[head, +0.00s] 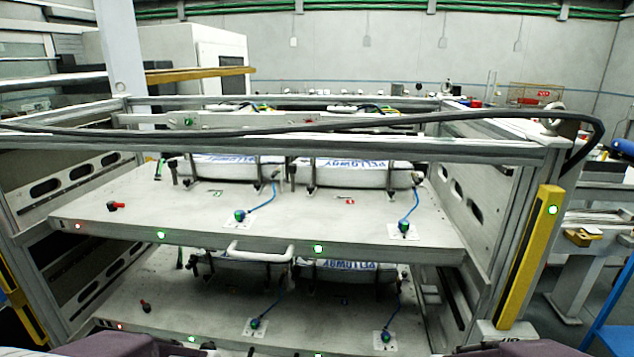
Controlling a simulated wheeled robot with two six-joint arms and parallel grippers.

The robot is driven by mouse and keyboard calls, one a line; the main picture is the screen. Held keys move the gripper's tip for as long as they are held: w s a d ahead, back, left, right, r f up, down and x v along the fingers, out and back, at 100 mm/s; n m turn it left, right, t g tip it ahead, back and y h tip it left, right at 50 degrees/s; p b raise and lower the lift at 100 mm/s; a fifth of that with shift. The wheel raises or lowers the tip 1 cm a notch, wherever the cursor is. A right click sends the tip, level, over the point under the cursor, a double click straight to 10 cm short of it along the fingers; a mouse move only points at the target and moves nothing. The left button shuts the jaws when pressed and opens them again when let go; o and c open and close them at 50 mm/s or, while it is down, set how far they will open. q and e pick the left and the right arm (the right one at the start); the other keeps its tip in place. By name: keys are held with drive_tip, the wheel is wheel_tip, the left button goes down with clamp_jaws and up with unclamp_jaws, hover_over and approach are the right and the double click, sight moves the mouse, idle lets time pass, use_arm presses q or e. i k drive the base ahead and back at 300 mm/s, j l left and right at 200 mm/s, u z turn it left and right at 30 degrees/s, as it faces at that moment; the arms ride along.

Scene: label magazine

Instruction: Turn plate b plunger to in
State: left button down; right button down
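Two pale plates are stacked in a metal frame: an upper plate (330,222) and a lower plate (200,300). I cannot read which one is plate b. A white handle (262,250) shows at the upper plate's front edge. Neither of my grippers is in view.
White bags marked PELLOWAY (355,172) lie in holders on the plates. Blue cables run to green-blue connectors (240,215). A black hose (400,120) crosses the top rail. A yellow post (530,262) stands at the right. The upper plate's front left is mostly clear.

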sight(145, 307)
drive_tip(key=u, duration=1.4)
drive_tip(key=i+j+z, duration=0.15)
drive_tip(key=j, duration=0.15)
drive_tip(key=i+j+z, duration=0.15)
drive_tip(key=j, duration=0.15)
drive_tip(key=i+j+z, duration=0.1)
drive_tip(key=j, duration=0.2)
drive_tip(key=i+j+z, duration=0.15)
drive_tip(key=j, duration=0.2)
drive_tip(key=i+j+z, duration=0.15)
drive_tip(key=j, duration=0.15)
drive_tip(key=i+j+z, duration=0.25)
drive_tip(key=j, duration=0.2)
drive_tip(key=i+j+z, duration=0.1)
drive_tip(key=j+z, duration=0.15)
drive_tip(key=j, duration=0.25)
drive_tip(key=i+j+z, duration=0.25)
drive_tip(key=j, duration=0.3)
drive_tip(key=j+z, duration=0.25)
drive_tip(key=j, duration=0.25)
drive_tip(key=i+j+z, duration=0.25)
drive_tip(key=j, duration=0.15)
